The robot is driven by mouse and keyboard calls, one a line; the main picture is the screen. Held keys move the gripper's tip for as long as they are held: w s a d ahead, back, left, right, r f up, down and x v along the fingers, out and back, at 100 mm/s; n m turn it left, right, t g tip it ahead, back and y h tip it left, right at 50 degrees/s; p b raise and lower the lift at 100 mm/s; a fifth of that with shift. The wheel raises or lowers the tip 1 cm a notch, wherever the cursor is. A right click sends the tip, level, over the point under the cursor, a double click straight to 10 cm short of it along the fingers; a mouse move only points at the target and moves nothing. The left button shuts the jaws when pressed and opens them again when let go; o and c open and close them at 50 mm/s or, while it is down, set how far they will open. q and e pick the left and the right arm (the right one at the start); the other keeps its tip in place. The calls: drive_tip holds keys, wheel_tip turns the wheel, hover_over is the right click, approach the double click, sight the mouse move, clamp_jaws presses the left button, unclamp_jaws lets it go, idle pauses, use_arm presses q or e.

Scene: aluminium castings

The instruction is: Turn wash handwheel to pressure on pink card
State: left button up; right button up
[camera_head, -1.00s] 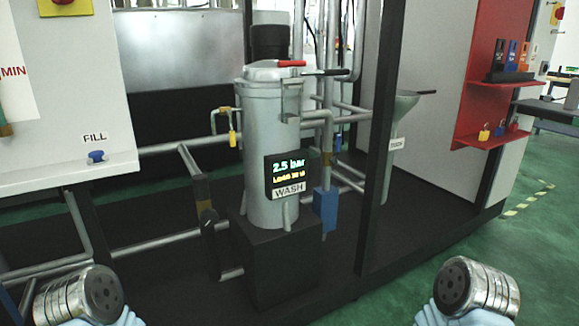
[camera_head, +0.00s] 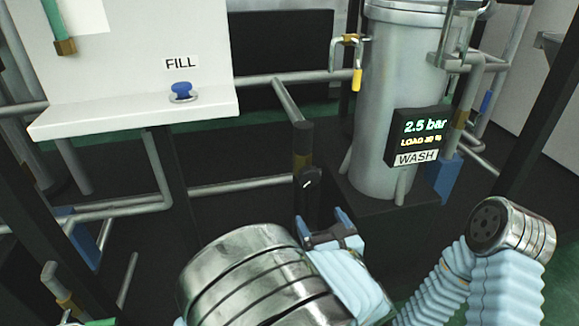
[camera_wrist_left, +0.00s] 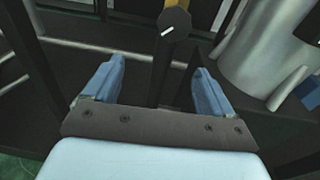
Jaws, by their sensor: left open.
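The wash handwheel appears as a small dark round knob with a white mark (camera_head: 307,184), on a pipe left of the grey wash vessel. The knob also shows at the top of the left wrist view (camera_wrist_left: 174,24). My left gripper (camera_head: 323,219) is open and empty, just in front of and below the knob. In the left wrist view its blue fingers (camera_wrist_left: 160,70) are spread apart, with the knob beyond their tips, not between them. The wash display (camera_head: 418,138) reads 2.5 bar, with a smaller load line. No pink card is in view.
The grey vessel (camera_head: 395,100) stands on a black base right of the knob. A yellow-handled valve (camera_head: 356,79) is on its side. A white shelf with a blue FILL knob (camera_head: 182,91) is at the left. Pipes (camera_head: 250,184) cross behind my left gripper.

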sight(312, 178)
use_arm(q)
drive_tip(key=shift+m+t, duration=0.3)
drive_tip(key=shift+t, duration=0.4)
drive_tip(key=x, duration=0.4)
drive_tip(key=d+r+x, duration=0.1)
drive_tip(key=x, duration=0.4)
drive_tip(key=r+x, duration=0.1)
drive_tip(key=x, duration=0.3)
drive_tip(key=shift+w+d, duration=0.15)
drive_tip(key=shift+w, duration=0.35)
use_arm(e)
drive_tip(key=shift+w+a+f, duration=0.1)
drive_tip(key=shift+w+a, duration=0.05)
drive_tip(key=shift+w, duration=0.15)
